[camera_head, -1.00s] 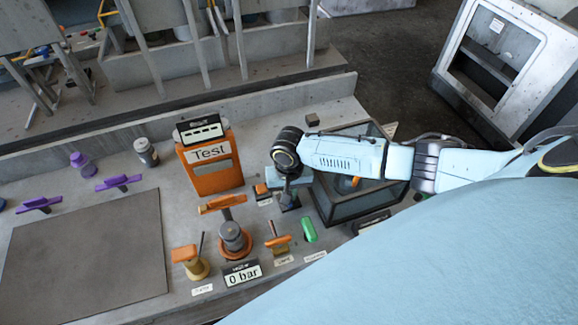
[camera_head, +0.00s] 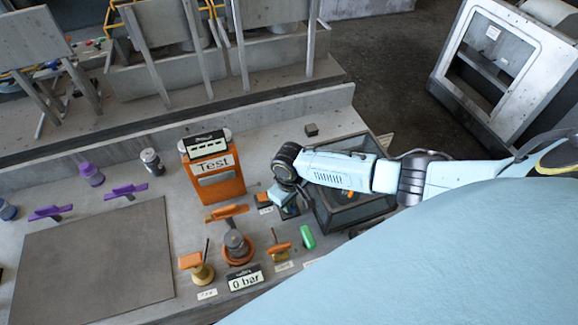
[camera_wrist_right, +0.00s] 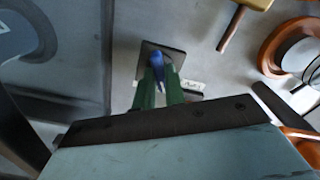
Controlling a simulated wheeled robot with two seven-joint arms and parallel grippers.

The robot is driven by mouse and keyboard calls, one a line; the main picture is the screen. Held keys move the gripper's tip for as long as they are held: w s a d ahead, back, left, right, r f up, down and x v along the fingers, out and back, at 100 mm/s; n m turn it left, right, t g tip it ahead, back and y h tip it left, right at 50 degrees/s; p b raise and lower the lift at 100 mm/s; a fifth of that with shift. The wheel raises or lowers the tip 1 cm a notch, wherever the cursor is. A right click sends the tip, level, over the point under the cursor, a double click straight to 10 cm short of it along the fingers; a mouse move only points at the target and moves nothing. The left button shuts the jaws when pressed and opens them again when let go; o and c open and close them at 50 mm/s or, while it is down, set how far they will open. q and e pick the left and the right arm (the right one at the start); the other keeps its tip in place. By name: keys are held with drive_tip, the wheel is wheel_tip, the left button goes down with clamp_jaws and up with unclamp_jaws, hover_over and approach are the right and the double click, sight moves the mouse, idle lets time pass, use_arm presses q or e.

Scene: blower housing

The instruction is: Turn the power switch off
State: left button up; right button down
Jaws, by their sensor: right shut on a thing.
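The power switch shows in the right wrist view as a blue knob (camera_wrist_right: 157,61) on a dark square plate (camera_wrist_right: 148,48), with a small white label beside it. My right gripper (camera_wrist_right: 160,85) has its green fingers on either side of the knob and is shut on it. In the head view my right gripper (camera_head: 287,203) reaches down to the bench and covers most of the switch. Its dark plate (camera_head: 291,213) shows only in part. Which way the knob is turned is hard to tell. My left gripper is not in view.
A dark glass-sided box (camera_head: 345,215) stands right of the gripper, under my right arm. An orange "Test" unit (camera_head: 217,188) stands to its left. Orange-handled valves (camera_head: 238,250), a green part (camera_head: 307,237) and a "0 bar" display (camera_head: 246,279) are in front.

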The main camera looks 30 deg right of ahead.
idle(0.6)
drive_tip(key=c, duration=1.5)
unclamp_jaws()
drive_tip(key=shift+o, duration=0.2)
wheel_tip(320, 180, up, 13)
drive_tip(key=p, duration=0.1)
drive_tip(key=shift+r, duration=0.2)
